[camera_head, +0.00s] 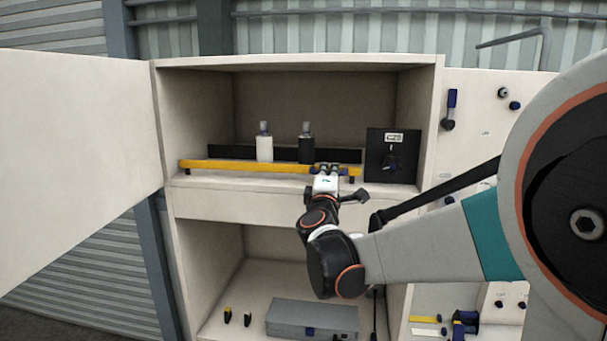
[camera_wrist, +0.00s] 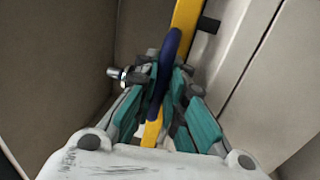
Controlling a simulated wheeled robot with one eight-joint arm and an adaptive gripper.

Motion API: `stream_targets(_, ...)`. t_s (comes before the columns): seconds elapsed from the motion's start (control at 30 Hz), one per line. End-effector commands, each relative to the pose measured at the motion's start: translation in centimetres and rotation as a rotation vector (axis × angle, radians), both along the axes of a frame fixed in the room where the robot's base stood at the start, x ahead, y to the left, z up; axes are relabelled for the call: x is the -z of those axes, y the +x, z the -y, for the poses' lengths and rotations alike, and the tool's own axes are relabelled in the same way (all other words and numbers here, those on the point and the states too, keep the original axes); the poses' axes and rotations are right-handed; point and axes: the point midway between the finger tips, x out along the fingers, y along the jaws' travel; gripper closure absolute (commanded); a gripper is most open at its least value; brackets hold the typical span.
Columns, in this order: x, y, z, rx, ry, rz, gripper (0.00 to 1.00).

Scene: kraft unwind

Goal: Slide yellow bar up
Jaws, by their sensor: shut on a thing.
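The yellow bar (camera_head: 235,166) lies almost level across the front of the cabinet's upper shelf. My gripper (camera_head: 330,169) is at its right part, shut on it. In the wrist view the yellow bar (camera_wrist: 186,16) runs from the top down between my teal gripper fingers (camera_wrist: 165,92). A dark blue curved handle (camera_wrist: 160,82) on the bar sits between the fingers. The exact finger contact is partly hidden.
Behind the bar stand a white bottle (camera_head: 264,148) and a black bottle (camera_head: 305,150). A black box with a knob (camera_head: 392,150) is close on the right. An open door (camera_head: 75,160) is at left. A grey case (camera_head: 312,318) lies on the lower shelf.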

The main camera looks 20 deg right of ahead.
Motion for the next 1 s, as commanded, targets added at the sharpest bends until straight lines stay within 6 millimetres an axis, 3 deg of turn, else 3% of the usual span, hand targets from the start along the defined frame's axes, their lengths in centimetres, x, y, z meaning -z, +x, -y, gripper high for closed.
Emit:
stream_targets(0.3, -8.3, 0.1, 0.0, 0.0, -0.003, 0.001, 1.0)
stream_targets(0.4, -10.2, 0.0, 0.0, 0.0, -0.003, 0.001, 1.0)
stream_targets(0.53, -11.2, 0.0, 0.0, 0.0, -0.002, 0.0, 1.0)
stream_targets(0.83, -11.3, -0.1, -0.1, 0.001, -0.005, 0.0, 1.0)
stream_targets(0.9, -11.3, -0.1, -0.1, 0.0, -0.005, 0.0, 0.81)
stream_targets(1.0, -11.3, -0.1, -0.1, 0.0, -0.004, 0.0, 0.8)
